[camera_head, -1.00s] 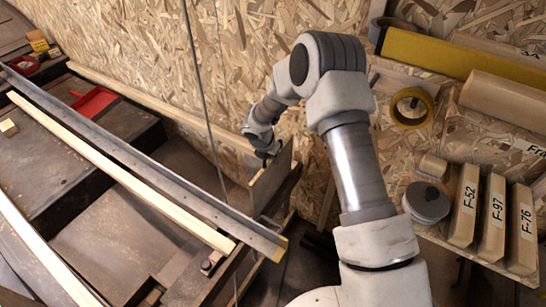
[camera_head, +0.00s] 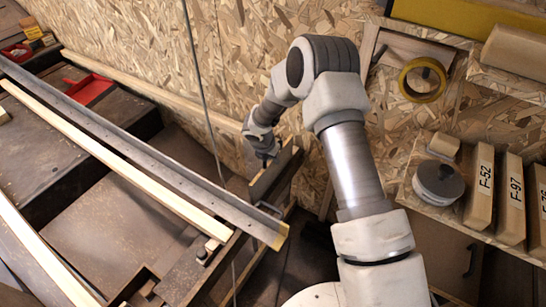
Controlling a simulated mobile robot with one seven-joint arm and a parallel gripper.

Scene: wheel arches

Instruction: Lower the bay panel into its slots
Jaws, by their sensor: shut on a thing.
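The bay panel (camera_head: 267,182) is a thin grey-brown board standing on edge beyond the end of the long metal rail (camera_head: 150,150). My gripper (camera_head: 268,159) is small in the view, at the panel's upper edge, and is shut on it. The panel's lower edge is partly hidden behind the rail's end. The slots cannot be made out, so I cannot tell whether the panel sits in them.
A red scoop (camera_head: 90,88) lies at the left. The chipboard wall is close behind my arm. At right, a shelf holds a round grey-lidded tin (camera_head: 438,182) and labelled blocks (camera_head: 480,185).

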